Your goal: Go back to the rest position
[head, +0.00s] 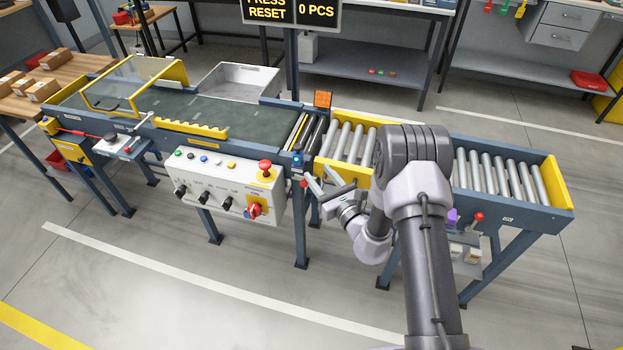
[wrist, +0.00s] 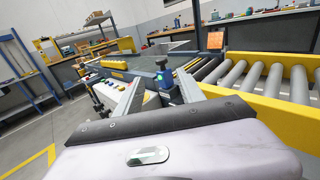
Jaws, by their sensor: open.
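My gripper (head: 322,184) is in front of the conveyor, between the control box (head: 229,187) and the roller section (head: 349,142). Its two fingers are apart with nothing between them. In the wrist view my gripper (wrist: 158,90) also shows its two fingers spread and empty, pointing toward the control box. My arm covers part of the roller section in the head view. The control box carries a red mushroom button (head: 265,166), several small buttons and dark knobs, and a red rotary switch (head: 254,209) on a yellow plate.
The dark belt (head: 200,112) has a clear guard (head: 135,86) and a grey bin (head: 237,82). A sign (head: 291,12) reads "PRESS RESET" and "0 PCS". Boxes (head: 43,90) lie on the left table. A red-knobbed lever (head: 477,217) stands right of my arm. The front floor is clear.

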